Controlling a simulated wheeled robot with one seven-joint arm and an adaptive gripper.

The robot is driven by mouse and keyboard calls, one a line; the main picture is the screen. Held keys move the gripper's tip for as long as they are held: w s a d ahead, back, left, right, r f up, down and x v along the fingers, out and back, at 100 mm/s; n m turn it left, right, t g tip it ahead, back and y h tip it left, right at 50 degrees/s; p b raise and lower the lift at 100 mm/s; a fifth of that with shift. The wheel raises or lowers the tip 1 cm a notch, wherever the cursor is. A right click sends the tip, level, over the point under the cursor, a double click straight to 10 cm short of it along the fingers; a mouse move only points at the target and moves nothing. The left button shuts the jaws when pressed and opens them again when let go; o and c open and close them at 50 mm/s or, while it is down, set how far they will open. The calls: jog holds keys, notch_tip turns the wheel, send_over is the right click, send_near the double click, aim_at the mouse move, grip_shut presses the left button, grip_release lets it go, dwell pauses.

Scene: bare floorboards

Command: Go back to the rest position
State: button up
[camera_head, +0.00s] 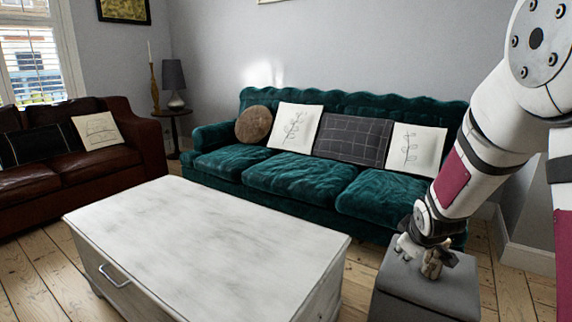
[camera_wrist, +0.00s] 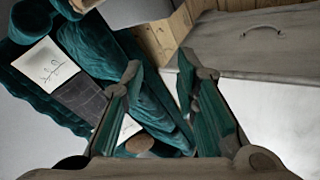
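My arm comes in from the right in the head view and reaches down. My gripper (camera_head: 424,248) is at its lower end, low over the grey box (camera_head: 424,285). Small pale and brown shapes show there; I cannot tell whether they are finger parts or separate things, nor whether anything touches the box. In the wrist view my gripper (camera_wrist: 160,66) has its two fingers apart, with nothing held between them. The task names no other object.
A white-topped coffee table (camera_head: 210,235) fills the front, left of the grey box. A green sofa (camera_head: 300,180) with cushions stands behind. A brown leather sofa (camera_head: 75,165) is at left, with a lamp (camera_head: 174,82) beyond it. Bare floorboards show between them.

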jog(key=s+a+r+m+g, duration=0.1)
jog(key=s+a+r, duration=0.15)
jog(key=s, duration=0.45)
jog(key=s+a+r+m+g+y, duration=0.1)
jog(key=s+a+r+m, duration=0.1)
jog(key=s+r, duration=0.35)
jog(key=s+a+r+m+g, duration=0.1)
jog(key=s+a+r, duration=0.1)
jog(key=s, duration=0.6)
jog(key=s+a+r+m+g+y, duration=0.1)
jog(key=s+a+m+g, duration=0.15)
jog(key=s, duration=0.95)
jog(key=s+a+r+m+g, duration=0.1)
jog(key=s+a+g, duration=0.15)
jog(key=s, duration=0.85)
notch_tip(320, 180, up, 32)
jog(key=t+p, duration=0.4)
jog(key=p, duration=2.6)
jog(key=shift+d+t, duration=0.25)
jog(key=shift+t, duration=0.15)
